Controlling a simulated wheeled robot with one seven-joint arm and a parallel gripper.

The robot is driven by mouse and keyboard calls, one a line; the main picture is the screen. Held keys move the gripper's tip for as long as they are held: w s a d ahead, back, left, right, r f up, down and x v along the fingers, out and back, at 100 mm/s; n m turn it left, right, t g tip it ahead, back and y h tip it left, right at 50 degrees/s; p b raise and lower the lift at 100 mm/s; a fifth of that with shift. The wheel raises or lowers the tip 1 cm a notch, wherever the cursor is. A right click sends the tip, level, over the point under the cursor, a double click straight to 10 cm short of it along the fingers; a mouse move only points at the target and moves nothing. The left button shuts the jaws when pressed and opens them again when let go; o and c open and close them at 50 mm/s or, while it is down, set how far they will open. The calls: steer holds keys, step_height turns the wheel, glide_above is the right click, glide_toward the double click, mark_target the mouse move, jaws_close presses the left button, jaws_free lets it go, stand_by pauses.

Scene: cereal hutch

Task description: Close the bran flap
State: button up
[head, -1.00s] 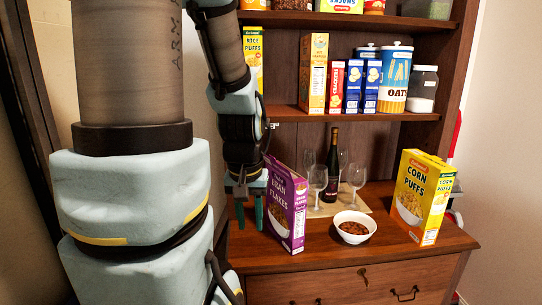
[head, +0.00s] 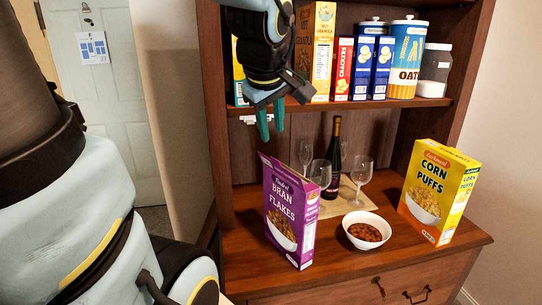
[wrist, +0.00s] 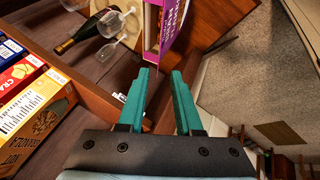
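The purple bran flakes box (head: 290,213) stands upright on the hutch counter, left of the bowl. A thin purple edge stands up at its top left, which looks like a raised flap (head: 268,165); its exact angle is hard to tell. In the wrist view the box (wrist: 170,22) shows at the top, beyond the fingertips, with a pale narrow side. My gripper (head: 270,122) points down above and slightly left of the box, apart from it. In the wrist view my gripper (wrist: 160,74) has its teal fingers spread with nothing between them.
A bowl of cereal (head: 366,231) and a yellow corn puffs box (head: 438,192) stand to the right. A wine bottle (head: 332,160) and glasses (head: 362,172) stand behind on a board. The shelf (head: 350,106) with boxes and jars is close to my gripper.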

mark_target(278, 168)
steer(key=b+x, duration=0.6)
steer(key=x, duration=0.4)
steer(key=shift+d+f, duration=0.1)
steer(key=shift+c, duration=0.4)
jaws_close()
stand_by(1.0)
